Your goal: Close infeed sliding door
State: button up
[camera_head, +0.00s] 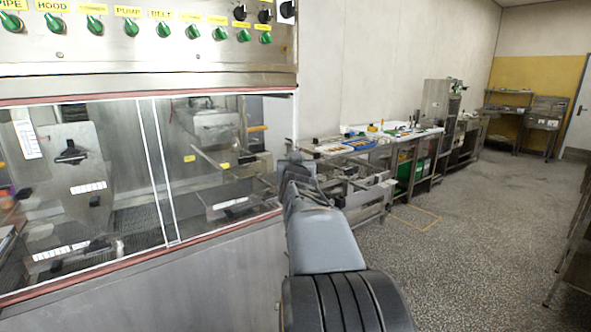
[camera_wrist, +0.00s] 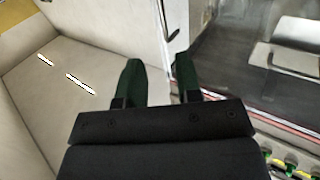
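In the head view, clear sliding panels front the machine. A left pane (camera_head: 112,180) and a right pane (camera_head: 215,150) meet at white upright edges near the middle of the window. I cannot tell which is the infeed door. In the wrist view, a clear pane (camera_wrist: 235,75) with a pale edge lies to the right of my gripper. A small dark handle-like piece (camera_wrist: 174,36) is beyond the fingertips. My gripper (camera_wrist: 158,70) is open, with two dark green fingers apart and nothing seen between them. In the head view, my arm hides the gripper.
A control panel (camera_head: 150,60) with green knobs sits above the window. Benches (camera_head: 375,145) with trays line the wall beyond the machine. The speckled floor (camera_head: 470,230) to the right is clear. A rack (camera_head: 572,245) stands at the right edge.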

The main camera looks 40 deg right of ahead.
jog(key=shift+v, duration=1.05)
jog(key=s+a+f+n+g+y+p, duration=0.25)
jog(key=a+f+g+y, duration=0.4)
jog(key=a+f, duration=0.7)
jog(key=s+a+f+n+g+y+p, duration=0.1)
jog(key=s+a+n+y+p, duration=0.1)
jog(key=s+a, duration=0.4)
jog(key=s+a+f+n+g+y+p, duration=0.1)
jog(key=s+a+p, duration=0.4)
jog(key=a, duration=0.8)
jog(key=shift+s+f+n+g+y, duration=0.3)
jog(key=shift+s+n+g+y, duration=0.35)
jog(key=shift+s+n+y, duration=0.55)
jog(key=shift+w+a, duration=0.1)
